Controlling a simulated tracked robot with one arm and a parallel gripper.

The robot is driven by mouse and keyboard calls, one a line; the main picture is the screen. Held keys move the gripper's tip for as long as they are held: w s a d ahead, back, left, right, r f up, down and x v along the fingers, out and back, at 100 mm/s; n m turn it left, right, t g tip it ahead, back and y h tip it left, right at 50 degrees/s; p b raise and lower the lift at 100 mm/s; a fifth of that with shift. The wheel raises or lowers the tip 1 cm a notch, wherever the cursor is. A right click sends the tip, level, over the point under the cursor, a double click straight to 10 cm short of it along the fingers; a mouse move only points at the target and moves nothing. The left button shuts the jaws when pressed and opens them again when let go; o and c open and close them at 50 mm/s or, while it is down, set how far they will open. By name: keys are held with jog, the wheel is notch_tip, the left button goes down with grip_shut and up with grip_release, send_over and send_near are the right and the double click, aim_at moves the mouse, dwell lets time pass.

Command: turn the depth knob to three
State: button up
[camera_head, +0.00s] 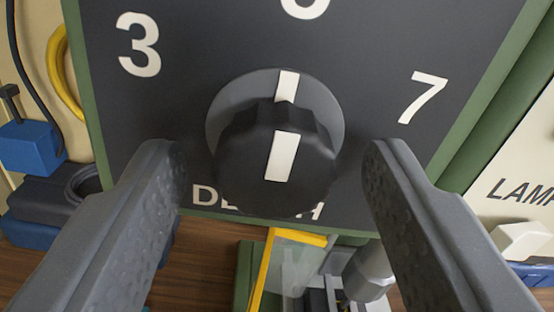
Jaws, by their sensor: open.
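The depth knob (275,160) is black with a white pointer line and sits on a grey round base on a dark panel (110,100). Its pointer aims up, slightly right, toward a white number at the top edge that is cut off. A white 3 (139,45) is at the upper left and a white 7 (422,97) at the right. The label below is partly hidden by the knob. My gripper (275,165) is open, with one finger on each side of the knob; gaps show between the fingers and the knob.
The panel has a green frame (490,100). A blue block (30,147) and a yellow cable (59,72) are at the left. A cream panel marked LAMP (520,170) is at the right. Below are a wooden surface (200,272) and a grey cylinder (367,272).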

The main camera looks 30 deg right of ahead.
dwell(0.3)
jog(key=c, duration=1)
jog(key=shift+d, duration=0.3)
jog(key=shift+a, duration=0.2)
jog(key=shift+a+r+n, duration=0.1)
jog(key=shift+n, duration=0.6)
jog(key=n+p, duration=0.1)
jog(key=n, duration=0.3)
jog(key=shift+p, duration=0.4)
jog(key=n+p, duration=0.2)
jog(key=n, duration=0.3)
jog(key=shift+n, duration=0.6)
jog(key=shift+w+f+p, duration=0.1)
jog(key=shift+f+p, duration=0.1)
jog(key=shift+p, duration=0.1)
